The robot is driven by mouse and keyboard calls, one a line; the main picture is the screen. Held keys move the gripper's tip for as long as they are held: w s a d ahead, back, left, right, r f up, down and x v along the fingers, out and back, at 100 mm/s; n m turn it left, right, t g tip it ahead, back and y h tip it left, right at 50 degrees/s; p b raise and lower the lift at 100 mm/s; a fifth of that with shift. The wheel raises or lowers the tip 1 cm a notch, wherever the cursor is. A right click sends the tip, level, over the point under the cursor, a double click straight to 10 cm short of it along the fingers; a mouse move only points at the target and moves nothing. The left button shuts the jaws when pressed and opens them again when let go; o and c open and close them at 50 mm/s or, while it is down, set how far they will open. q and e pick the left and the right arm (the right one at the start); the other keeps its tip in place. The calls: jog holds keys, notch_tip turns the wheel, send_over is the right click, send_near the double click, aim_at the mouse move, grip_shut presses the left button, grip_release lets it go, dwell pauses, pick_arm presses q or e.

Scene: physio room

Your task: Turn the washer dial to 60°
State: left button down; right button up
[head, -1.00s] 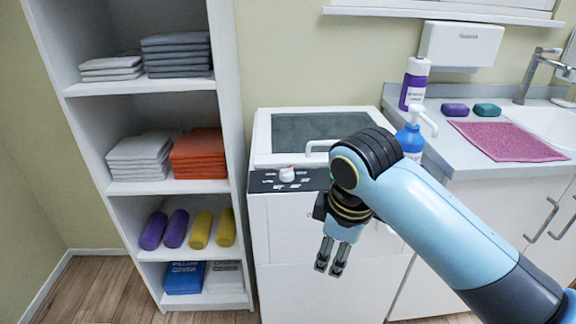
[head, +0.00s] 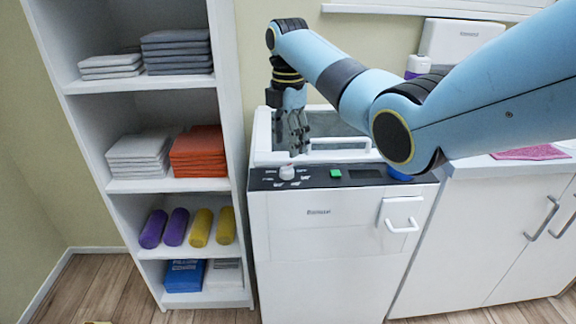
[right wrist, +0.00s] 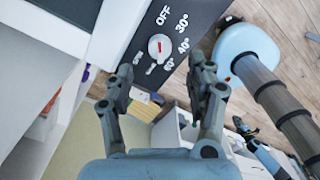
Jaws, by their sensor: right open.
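The washer (head: 340,235) is white, with a black control panel along its upper front edge. The white round dial (head: 287,172) sits at the left of this panel. In the right wrist view the dial (right wrist: 160,47) shows a red mark, with OFF, 30°, 40° and 60° printed around it; I cannot tell surely which label the mark points at. My right gripper (head: 293,150) is open and empty just above and behind the dial, pointing down. In the right wrist view its fingers (right wrist: 161,75) are spread, with the dial between and beyond them, apart from it.
A green button (head: 336,173) and a dark display sit right of the dial. The washer's lid handle (head: 340,142) is close to my fingers. A white shelf (head: 235,120) with towels and rolls stands at left. The counter with sink cabinets (head: 500,215) is at right.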

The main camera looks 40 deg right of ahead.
aim_at(288, 166)
notch_tip(288, 166, down, 7)
jog(key=shift+f+b, duration=0.1)
jog(key=shift+b, duration=0.3)
jog(key=shift+c, duration=0.2)
jog(key=c, duration=1.1)
